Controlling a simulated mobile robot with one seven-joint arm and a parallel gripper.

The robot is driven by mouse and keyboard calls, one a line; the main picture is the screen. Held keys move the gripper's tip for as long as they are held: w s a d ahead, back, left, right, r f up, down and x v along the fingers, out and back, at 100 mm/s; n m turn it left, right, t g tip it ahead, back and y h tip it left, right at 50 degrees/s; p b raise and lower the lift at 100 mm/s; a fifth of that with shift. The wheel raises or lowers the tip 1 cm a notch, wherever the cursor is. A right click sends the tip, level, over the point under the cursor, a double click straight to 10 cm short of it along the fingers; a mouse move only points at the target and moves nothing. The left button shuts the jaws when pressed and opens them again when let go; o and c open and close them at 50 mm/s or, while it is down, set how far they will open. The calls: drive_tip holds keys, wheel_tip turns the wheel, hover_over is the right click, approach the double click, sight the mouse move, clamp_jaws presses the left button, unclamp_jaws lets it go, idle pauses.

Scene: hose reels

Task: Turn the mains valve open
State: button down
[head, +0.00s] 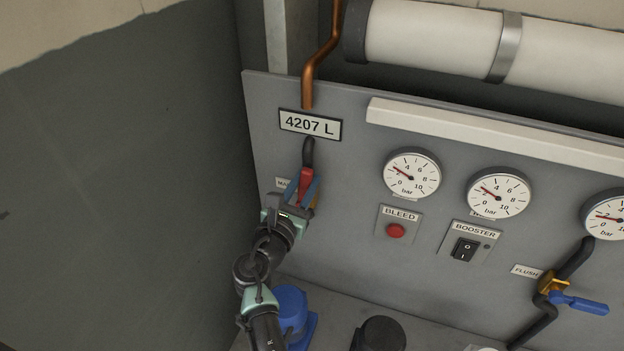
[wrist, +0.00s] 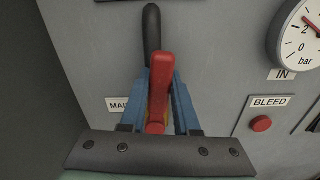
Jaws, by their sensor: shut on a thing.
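The mains valve has a red lever (head: 306,184) on the left part of the grey panel, below the 4207 L plate, beside a label mostly hidden by my gripper. In the wrist view the red lever (wrist: 160,80) points up along the black pipe. My gripper (head: 304,190) reaches it from below. Its two blue fingers (wrist: 160,85) stand on either side of the lever and are shut on it. The valve body behind is mostly hidden; a bit of brass shows.
A red BLEED button (head: 395,231), a BOOSTER switch (head: 466,249) and round gauges (head: 412,174) are to the right. A FLUSH valve with a blue lever (head: 580,303) is at far right. A dark wall (head: 120,180) stands close on the left. A blue object (head: 291,308) sits below.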

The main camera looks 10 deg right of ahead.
drive_tip(key=shift+w+a+r+n, duration=0.1)
drive_tip(key=shift+w+a+n, duration=0.25)
drive_tip(key=shift+n, duration=0.35)
drive_tip(key=shift+s, duration=0.1)
drive_tip(key=c, duration=0.6)
unclamp_jaws()
drive_tip(key=shift+a, duration=0.1)
drive_tip(key=shift+c, duration=0.2)
drive_tip(key=b+v, duration=0.1)
drive_tip(key=v, duration=1.2)
